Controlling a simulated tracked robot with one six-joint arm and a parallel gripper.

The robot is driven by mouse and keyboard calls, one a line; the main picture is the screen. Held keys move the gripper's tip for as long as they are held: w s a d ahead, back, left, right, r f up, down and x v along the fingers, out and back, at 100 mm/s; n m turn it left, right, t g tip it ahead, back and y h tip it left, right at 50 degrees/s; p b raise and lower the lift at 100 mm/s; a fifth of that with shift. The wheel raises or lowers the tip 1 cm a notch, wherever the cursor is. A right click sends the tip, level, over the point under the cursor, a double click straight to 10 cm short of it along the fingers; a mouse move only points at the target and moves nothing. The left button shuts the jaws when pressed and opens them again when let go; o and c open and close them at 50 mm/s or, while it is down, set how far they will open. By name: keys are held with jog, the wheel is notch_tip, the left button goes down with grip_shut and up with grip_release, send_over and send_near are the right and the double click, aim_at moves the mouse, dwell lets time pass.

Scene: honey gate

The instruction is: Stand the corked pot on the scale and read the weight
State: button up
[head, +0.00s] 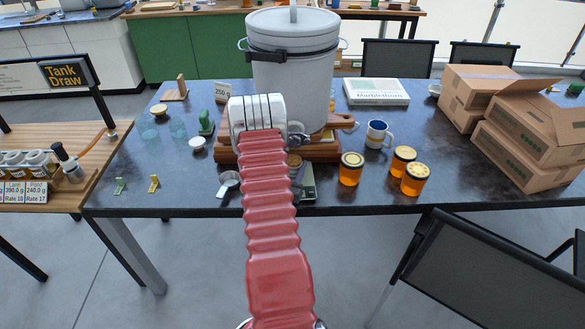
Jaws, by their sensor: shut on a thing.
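My gripper (257,113) is at the end of my red ribbed arm, in front of the white tank. Its pale housing with dark bands shows, but its fingertips are hidden behind it. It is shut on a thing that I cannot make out. A small pot with a brownish, cork-like top (294,161) shows just right of my arm, partly covered by it. The flat greenish scale (308,184) lies near the table's front edge, close to this pot. I cannot tell whether the two touch. The scale's reading is not legible from here.
The lidded tank (293,72) stands on a wooden board (325,150), its metal gate (298,137) close to my gripper. Amber jars (350,169) and a mug (378,134) stand right of the scale, cardboard boxes (530,140) further right. A small strainer (228,183) lies left of my arm.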

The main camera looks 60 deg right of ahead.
jog(key=o, duration=1.4)
jog(key=shift+a, duration=0.1)
jog(key=a, duration=0.4)
jog(key=s+a, duration=0.1)
jog(key=a, duration=0.6)
jog(key=shift+s+a, duration=0.3)
jog(key=shift+a, duration=0.1)
jog(key=shift+w+r, duration=0.1)
jog(key=shift+w, duration=0.05)
